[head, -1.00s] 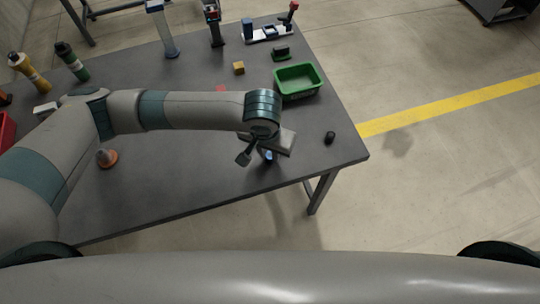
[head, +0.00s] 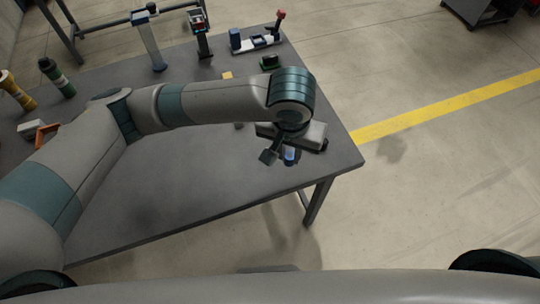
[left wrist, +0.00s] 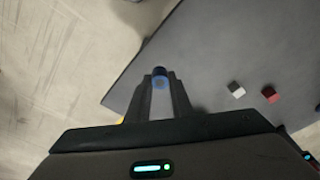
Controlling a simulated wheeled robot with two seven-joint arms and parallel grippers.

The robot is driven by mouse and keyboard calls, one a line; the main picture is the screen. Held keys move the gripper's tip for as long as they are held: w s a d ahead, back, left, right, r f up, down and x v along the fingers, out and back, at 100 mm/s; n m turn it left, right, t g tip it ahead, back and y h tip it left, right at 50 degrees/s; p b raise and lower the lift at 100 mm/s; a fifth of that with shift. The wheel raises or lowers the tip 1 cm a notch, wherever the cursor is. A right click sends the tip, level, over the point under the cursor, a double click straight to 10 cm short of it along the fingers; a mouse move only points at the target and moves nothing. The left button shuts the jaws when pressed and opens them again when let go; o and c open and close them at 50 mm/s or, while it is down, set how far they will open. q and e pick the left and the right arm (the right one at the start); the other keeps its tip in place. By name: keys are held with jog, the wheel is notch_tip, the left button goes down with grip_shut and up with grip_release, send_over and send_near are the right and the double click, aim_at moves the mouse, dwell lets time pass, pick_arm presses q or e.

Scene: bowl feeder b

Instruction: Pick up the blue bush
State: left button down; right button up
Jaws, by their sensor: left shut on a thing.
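The blue bush (head: 290,154) is a small light-blue piece low between the fingers of my left gripper (head: 280,156), near the right end of the table. My right gripper is not in view.
The dark table (head: 190,190) has clear room in front of my arm. Stands and a small white fixture (head: 255,44) are at the back. A white block (left wrist: 237,90) and a red block (left wrist: 270,94) lie on the table.

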pick_arm(q)
jog(key=d+r, duration=0.1)
jog(key=s+d+r, duration=0.1)
jog(key=d, duration=0.1)
jog(key=d+r, duration=0.1)
jog(key=shift+s+d+b, duration=0.2)
jog(key=shift+d+b, duration=0.1)
jog(key=shift+b, duration=0.1)
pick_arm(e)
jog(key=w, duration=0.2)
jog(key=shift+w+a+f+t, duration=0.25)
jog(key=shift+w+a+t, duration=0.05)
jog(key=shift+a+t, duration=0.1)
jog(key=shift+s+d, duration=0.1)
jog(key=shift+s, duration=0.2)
